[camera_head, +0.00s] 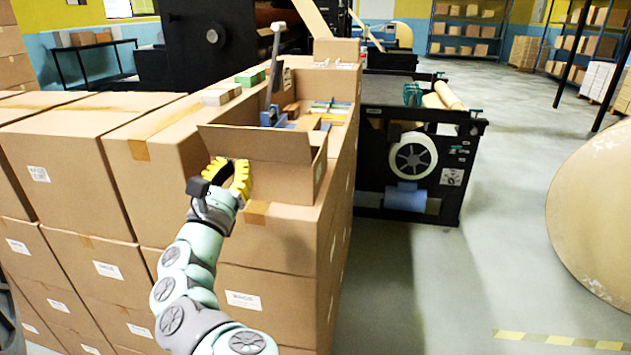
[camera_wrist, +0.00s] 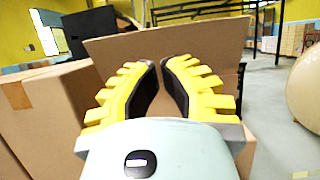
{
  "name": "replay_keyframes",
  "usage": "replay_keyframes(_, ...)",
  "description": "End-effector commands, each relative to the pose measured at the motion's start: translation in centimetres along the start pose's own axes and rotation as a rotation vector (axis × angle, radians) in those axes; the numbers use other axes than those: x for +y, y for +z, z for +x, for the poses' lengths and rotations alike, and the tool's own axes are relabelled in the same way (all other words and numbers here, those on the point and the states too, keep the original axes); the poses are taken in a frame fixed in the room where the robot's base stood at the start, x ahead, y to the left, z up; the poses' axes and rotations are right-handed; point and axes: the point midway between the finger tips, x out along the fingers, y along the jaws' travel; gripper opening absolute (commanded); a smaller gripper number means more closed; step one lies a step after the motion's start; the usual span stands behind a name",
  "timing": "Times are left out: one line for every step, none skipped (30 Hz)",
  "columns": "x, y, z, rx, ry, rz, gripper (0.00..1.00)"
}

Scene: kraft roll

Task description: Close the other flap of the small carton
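The small carton (camera_head: 308,184) stands on top of the stacked boxes. One wide flap (camera_head: 259,146) stands up along its near side, leaning slightly. This flap (camera_wrist: 205,52) also fills the middle of the wrist view, beyond the fingertips. A narrow flap or end panel shows at the carton's right end. The inside and left end are mostly hidden. My gripper (camera_head: 229,164) is at the carton's near left side. Its yellow fingers (camera_wrist: 157,62) lean inward, with a narrow gap between the tips and nothing seen held. I cannot tell whether they touch the carton.
Large stacked boxes (camera_head: 62,165) fill the left. A blue tool with a grey lever (camera_head: 274,75) and small items stand behind the carton. A dark machine (camera_head: 420,150) is to the right. A large kraft roll (camera_head: 598,215) stands far right, with clear floor (camera_head: 475,260) between.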

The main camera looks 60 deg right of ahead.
Motion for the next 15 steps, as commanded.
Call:
replay_keyframes(0.0,0.3,0.9,-0.002,-0.004,0.004,0.00)
replay_keyframes(0.0,0.3,1.4,-0.003,-0.005,0.005,0.00)
replay_keyframes(0.0,0.3,1.9,-0.003,-0.004,0.003,0.00)
replay_keyframes(0.0,0.2,2.3,-0.001,-0.003,0.002,0.00)
replay_keyframes(0.0,0.2,2.7,0.000,-0.004,0.002,0.00)
replay_keyframes(0.0,0.3,3.3,-0.001,-0.004,0.005,0.00)
replay_keyframes(0.1,0.3,3.6,-0.003,-0.003,0.006,0.00)
replay_keyframes(0.1,0.2,4.0,-0.001,-0.002,0.005,0.00)
replay_keyframes(0.1,0.1,4.4,0.001,-0.002,0.003,0.00)
replay_keyframes(0.0,0.1,4.7,0.001,-0.003,0.002,0.00)
replay_keyframes(0.1,0.1,5.0,0.002,-0.003,0.004,0.00)
replay_keyframes(0.1,0.2,5.4,-0.002,-0.001,0.005,0.00)
replay_keyframes(0.2,0.2,5.6,-0.003,0.000,0.005,0.00)
replay_keyframes(0.2,0.2,5.8,-0.002,0.001,0.005,0.00)
replay_keyframes(0.1,0.1,6.1,-0.001,0.001,0.003,0.00)
